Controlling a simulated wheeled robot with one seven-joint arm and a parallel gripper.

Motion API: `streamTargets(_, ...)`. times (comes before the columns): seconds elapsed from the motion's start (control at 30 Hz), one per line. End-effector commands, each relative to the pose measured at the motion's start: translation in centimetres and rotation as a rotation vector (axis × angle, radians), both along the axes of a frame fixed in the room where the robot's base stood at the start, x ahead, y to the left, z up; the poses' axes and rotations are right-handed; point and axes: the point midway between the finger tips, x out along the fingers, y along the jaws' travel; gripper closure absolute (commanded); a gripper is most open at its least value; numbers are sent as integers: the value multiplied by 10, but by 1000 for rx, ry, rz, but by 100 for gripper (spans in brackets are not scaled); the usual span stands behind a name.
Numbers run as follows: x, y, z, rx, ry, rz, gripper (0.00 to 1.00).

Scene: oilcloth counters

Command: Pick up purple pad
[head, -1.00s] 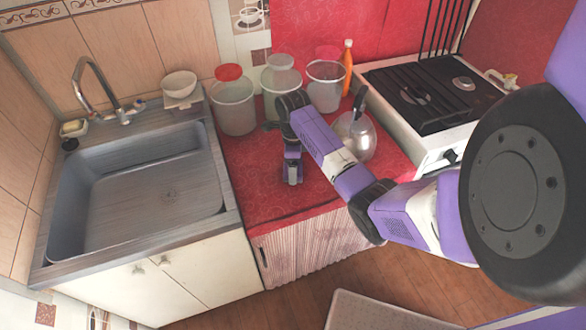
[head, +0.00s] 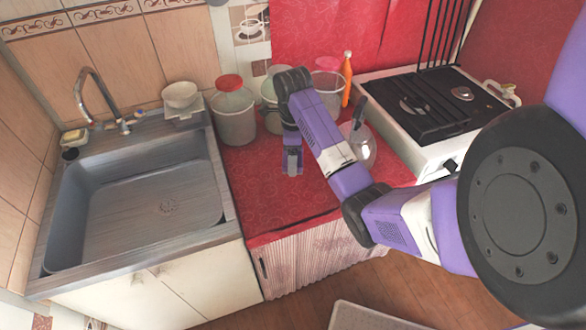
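I cannot make out a purple pad as a separate thing. My gripper (head: 292,170) points down over the red counter (head: 265,205), between the sink and the kettle. Its fingers are small and partly hidden by my wrist, so I cannot tell whether they are open or shut, or whether they hold anything. My purple and white arm comes in from the right and hides part of the counter.
A red-lidded jar (head: 234,118), another clear jar (head: 270,118), a pink-lidded jar (head: 326,76) and an orange bottle (head: 347,78) stand behind my gripper. A kettle (head: 366,150) is close on its right. The sink (head: 140,195) lies left, the stove (head: 430,112) right.

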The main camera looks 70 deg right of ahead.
Motion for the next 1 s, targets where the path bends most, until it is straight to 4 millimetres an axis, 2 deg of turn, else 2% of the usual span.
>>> streamTargets(0.03,0,0,19,2,1,0,63)
streamTargets(0.1,0,0,33,3,2,-1,63)
streamTargets(0.33,-1,1,60,3,2,-1,63)
streamTargets(0.6,-2,-2,85,-1,3,-2,63)
streamTargets(0.8,4,-4,98,-8,-10,1,63)
streamTargets(1.0,1,-2,106,-2,-3,-1,63)
